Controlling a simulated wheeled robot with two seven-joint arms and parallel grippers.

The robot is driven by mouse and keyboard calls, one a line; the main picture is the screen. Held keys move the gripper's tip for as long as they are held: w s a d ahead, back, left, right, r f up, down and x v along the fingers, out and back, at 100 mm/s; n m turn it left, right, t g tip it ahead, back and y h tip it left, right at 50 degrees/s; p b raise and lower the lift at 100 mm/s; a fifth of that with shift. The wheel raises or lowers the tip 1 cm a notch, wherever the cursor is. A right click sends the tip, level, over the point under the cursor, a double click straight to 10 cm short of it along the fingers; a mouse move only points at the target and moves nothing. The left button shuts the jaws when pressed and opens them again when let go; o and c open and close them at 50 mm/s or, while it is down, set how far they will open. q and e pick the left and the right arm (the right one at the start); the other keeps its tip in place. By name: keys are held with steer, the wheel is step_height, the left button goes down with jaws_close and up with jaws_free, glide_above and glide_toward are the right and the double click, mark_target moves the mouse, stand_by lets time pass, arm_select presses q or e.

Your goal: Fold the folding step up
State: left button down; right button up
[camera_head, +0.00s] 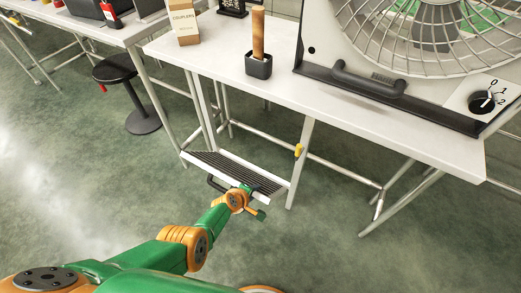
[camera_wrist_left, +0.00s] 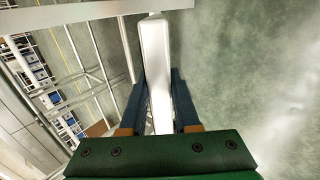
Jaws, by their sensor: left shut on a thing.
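The folding step (camera_head: 222,165) has a dark ribbed tread in a pale frame. It sticks out, nearly level, between the table legs below the front of the table. My left gripper (camera_head: 246,191) is at the step's front edge. In the left wrist view my left gripper (camera_wrist_left: 157,76) has its dark blue fingers on both sides of a pale bar (camera_wrist_left: 154,45), which looks like the step's frame, and is shut on it. The fingertips are partly hidden in the head view. My right gripper is in neither view.
The white table (camera_head: 290,92) stands above the step with a large fan (camera_head: 420,40), a black holder (camera_head: 258,66) and a box (camera_head: 184,22). A yellow piece (camera_head: 298,150) is on a leg. A black stool (camera_head: 115,68) stands left. The floor in front is clear.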

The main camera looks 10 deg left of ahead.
arm_select(q)
steer(key=shift+d, duration=0.15)
steer(key=w+r+g+b, duration=0.1)
steer(key=w+d+b, duration=0.1)
steer(key=w, duration=0.1)
steer(key=shift+d+r+g, duration=0.15)
steer(key=shift+r+g, duration=0.25)
steer(key=shift+w+r+g+y, duration=0.3)
steer(key=shift+w+r+y, duration=0.15)
steer(key=shift+r, duration=0.1)
steer(key=c, duration=0.6)
jaws_free()
steer(key=shift+o, duration=0.2)
